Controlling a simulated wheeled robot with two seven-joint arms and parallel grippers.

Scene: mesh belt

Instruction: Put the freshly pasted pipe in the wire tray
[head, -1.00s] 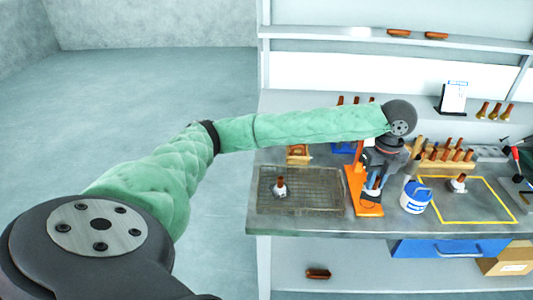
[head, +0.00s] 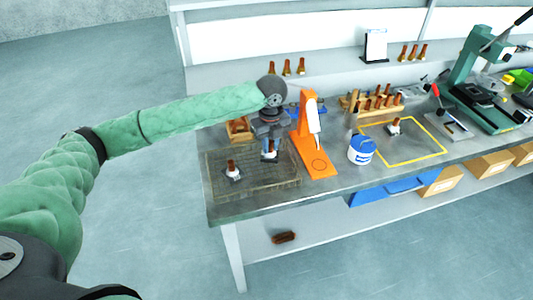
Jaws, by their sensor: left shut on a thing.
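The wire tray (head: 278,190) is a dark mesh tray at the left end of the bench. One brown pipe with a pale base (head: 232,170) stands in its left part. My left gripper (head: 270,142) is over the tray's back right part, pointing down and shut on another pipe (head: 270,154), whose pale lower part shows below the fingers. I cannot tell whether this pipe touches the mesh. The gripper hides its upper part. My right gripper is not in view.
An orange stand (head: 307,125) is just right of the tray. A white and blue tub (head: 361,151) stands farther right. Another pipe (head: 394,127) stands inside a yellow outline (head: 432,153). A wooden rack (head: 372,104) of brown pieces is behind. The tray's front right is clear.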

